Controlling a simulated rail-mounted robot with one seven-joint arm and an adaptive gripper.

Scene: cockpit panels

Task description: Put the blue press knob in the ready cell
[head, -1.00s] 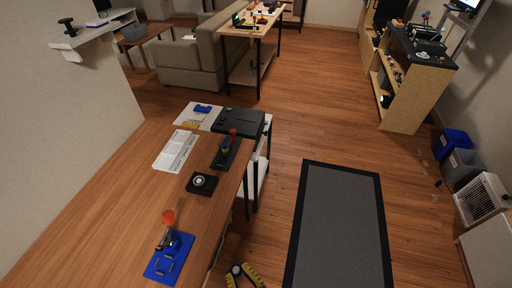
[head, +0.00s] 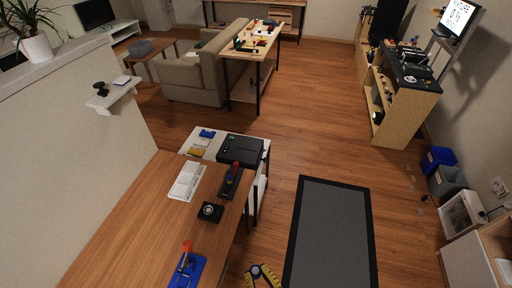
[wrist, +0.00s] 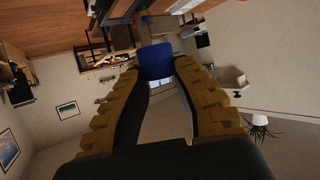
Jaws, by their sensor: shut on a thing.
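My gripper (head: 262,276) is at the bottom edge of the head view, to the right of the desk edge. In the wrist view its yellow ridged fingers (wrist: 160,70) are shut on a blue block-like piece, the blue press knob (wrist: 156,60), held at the tips. In the head view the knob is small and hard to make out. I cannot tell which place is the ready cell. On the wooden desk are a blue plate (head: 199,271) with a red-topped lever (head: 186,248), a small black box with a round pale button (head: 210,212), and a black panel with coloured levers (head: 231,180).
A white sheet (head: 187,181) lies on the desk (head: 140,220). Beyond it a side table holds a black case (head: 240,149), a blue piece (head: 207,134) and a yellow piece (head: 197,151). A grey mat (head: 332,235) lies on open floor at right.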

